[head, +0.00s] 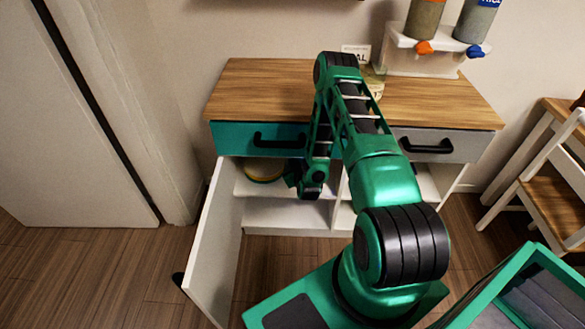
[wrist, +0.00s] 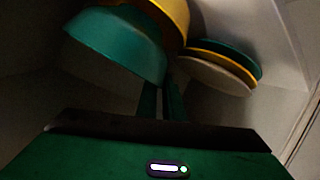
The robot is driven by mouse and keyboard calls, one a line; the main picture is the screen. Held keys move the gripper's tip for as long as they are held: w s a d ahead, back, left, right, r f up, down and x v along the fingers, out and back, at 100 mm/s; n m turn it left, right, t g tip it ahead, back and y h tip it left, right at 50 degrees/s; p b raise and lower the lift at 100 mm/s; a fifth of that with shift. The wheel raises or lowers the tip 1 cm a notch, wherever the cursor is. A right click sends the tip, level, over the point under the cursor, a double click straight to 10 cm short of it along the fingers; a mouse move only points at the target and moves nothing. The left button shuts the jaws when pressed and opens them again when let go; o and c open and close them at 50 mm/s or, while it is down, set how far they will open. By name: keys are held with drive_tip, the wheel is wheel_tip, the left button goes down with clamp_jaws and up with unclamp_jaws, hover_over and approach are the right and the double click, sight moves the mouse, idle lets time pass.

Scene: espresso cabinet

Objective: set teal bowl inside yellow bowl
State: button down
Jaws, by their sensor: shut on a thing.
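In the wrist view, the teal bowl (wrist: 115,42) is at the upper left, with its edge at my fingertips. My gripper (wrist: 162,92) is shut on the teal bowl at that edge. The yellow bowl (wrist: 176,14) shows right behind the teal bowl and is partly hidden by it. I cannot tell whether the two bowls touch or how far one sits in the other. In the head view, my gripper (head: 308,190) reaches into the left compartment of the cabinet, and the held bowl is hidden there.
A stack of teal, yellow and cream dishes (wrist: 225,65) stands to the right in the wrist view. The head view shows a yellow dish (head: 265,174) on the shelf. The cabinet door (head: 212,245) stands open at left. Drawers with black handles (head: 279,140) are above.

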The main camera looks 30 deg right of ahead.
drive_tip(key=shift+w+d+r, duration=0.1)
drive_tip(key=shift+w+d, duration=0.05)
drive_tip(key=shift+w, duration=0.35)
wheel_tip(320, 180, down, 4)
drive_tip(key=shift+r, duration=0.15)
drive_tip(key=c, duration=1.9)
unclamp_jaws()
drive_tip(key=shift+o, duration=0.2)
drive_tip(key=v, duration=1.2)
